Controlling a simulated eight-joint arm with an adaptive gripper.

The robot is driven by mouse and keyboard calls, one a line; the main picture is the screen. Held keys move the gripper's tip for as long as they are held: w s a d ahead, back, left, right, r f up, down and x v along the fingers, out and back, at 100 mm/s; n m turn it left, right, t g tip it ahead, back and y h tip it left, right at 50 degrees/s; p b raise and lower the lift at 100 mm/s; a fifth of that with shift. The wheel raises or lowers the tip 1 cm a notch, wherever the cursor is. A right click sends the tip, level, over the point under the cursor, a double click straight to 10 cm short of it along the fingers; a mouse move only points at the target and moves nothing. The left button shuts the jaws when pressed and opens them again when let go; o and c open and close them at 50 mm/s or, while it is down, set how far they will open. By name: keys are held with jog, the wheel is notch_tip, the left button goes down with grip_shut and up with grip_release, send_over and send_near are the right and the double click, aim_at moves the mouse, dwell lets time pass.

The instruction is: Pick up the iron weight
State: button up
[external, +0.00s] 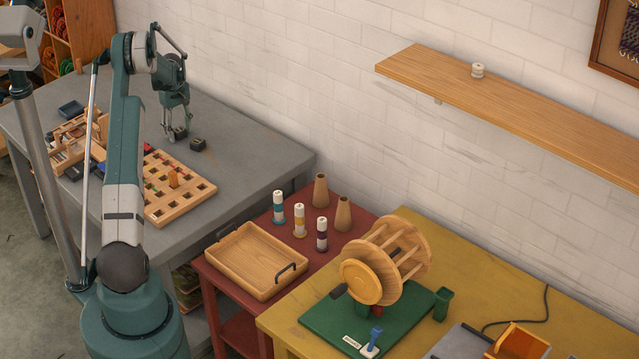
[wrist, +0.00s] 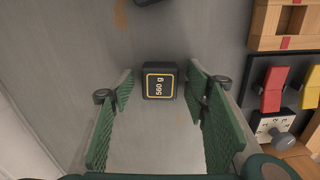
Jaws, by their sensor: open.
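The iron weight (wrist: 160,81) is a small dark block with a yellow-bordered label reading "560 g". In the wrist view it sits on the grey table just ahead of my open fingers, centred in the gap between them, with no visible contact. My gripper (wrist: 161,88) is empty, with a green ribbed pad on each side. In the external view my gripper (external: 178,136) points down low over the grey table. A small dark block lies just right of it there; I cannot tell whether that is the labelled weight.
Another dark object is cut off at the wrist view's top edge. A wooden grid board (external: 207,189) stands nearby on the grey table (external: 262,150). The wall borders the table's back.

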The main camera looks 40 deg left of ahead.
aim_at(179, 130)
dwell(0.5)
jog(key=c, duration=1.3)
jog(key=shift+r, duration=0.15)
jog(key=shift+r+p, duration=0.55)
jog(key=shift+r, duration=4.35)
